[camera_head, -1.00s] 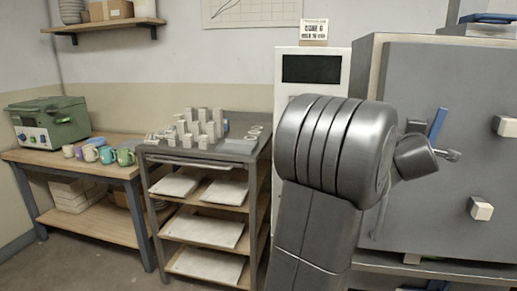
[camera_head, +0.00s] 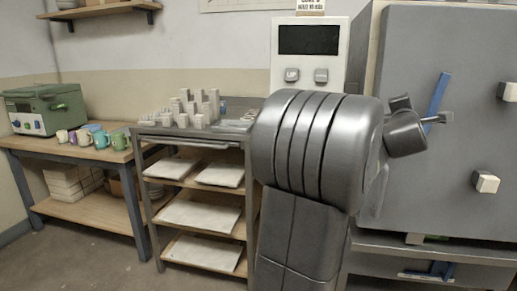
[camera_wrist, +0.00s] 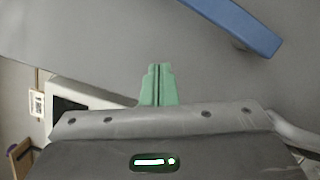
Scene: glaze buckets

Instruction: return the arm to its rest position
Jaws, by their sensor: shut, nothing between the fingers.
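My gripper (camera_wrist: 158,88) shows in the wrist view as two green fingers pressed together with nothing between them. Beyond the fingers is a plain grey surface (camera_wrist: 120,40), with a blue handle (camera_wrist: 238,22) at the upper right, apart from the fingertips. In the head view my grey arm (camera_head: 310,150) is folded up in front of the camera, right of centre. My fingers are hidden in that view.
The grey kiln (camera_head: 440,140) with its blue handle (camera_head: 437,95) stands close behind my arm. A white control box (camera_head: 309,55) is beside it. A shelf cart (camera_head: 200,190) and a wooden bench (camera_head: 80,150) with mugs stand left. Floor at lower left is clear.

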